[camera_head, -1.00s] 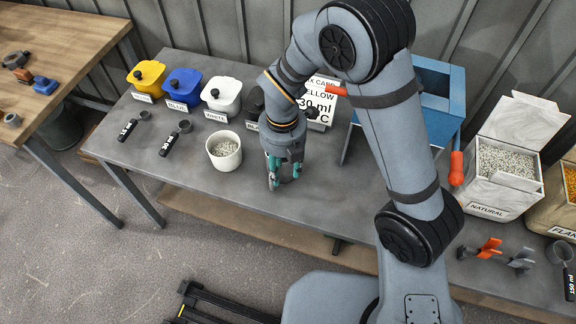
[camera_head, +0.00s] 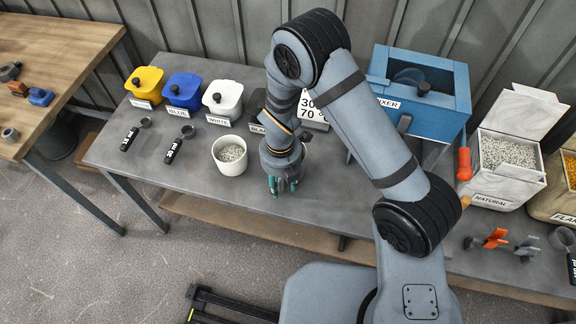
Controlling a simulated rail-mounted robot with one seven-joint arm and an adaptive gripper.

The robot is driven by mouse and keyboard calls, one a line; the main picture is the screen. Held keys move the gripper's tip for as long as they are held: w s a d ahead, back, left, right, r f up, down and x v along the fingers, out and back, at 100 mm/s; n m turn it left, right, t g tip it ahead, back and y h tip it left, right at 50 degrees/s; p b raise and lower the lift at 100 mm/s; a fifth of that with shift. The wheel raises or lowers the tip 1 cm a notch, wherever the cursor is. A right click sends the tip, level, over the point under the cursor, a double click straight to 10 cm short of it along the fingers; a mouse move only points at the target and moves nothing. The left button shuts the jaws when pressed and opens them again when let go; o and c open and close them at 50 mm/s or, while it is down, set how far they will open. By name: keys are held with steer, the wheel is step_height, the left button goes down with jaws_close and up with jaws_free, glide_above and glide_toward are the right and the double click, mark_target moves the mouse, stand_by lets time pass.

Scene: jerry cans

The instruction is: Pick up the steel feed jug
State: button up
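I cannot make out a steel jug in the camera_head view. A white round pot (camera_head: 229,157) filled with pale pellets stands on the grey bench (camera_head: 190,205). My gripper (camera_head: 283,188) points down over the bench just right of this pot, apart from it. Its teal fingers are small and seen from above, so I cannot tell how far apart they are. I see nothing clearly held. My wrist and forearm hide part of the bench behind the gripper.
A blue mixer box (camera_head: 419,85) is behind my arm. A bin labelled natural (camera_head: 502,165) stands right. The bench's front edge left of my gripper is clear.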

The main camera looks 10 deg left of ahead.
jaws_close()
stand_by(0.5)
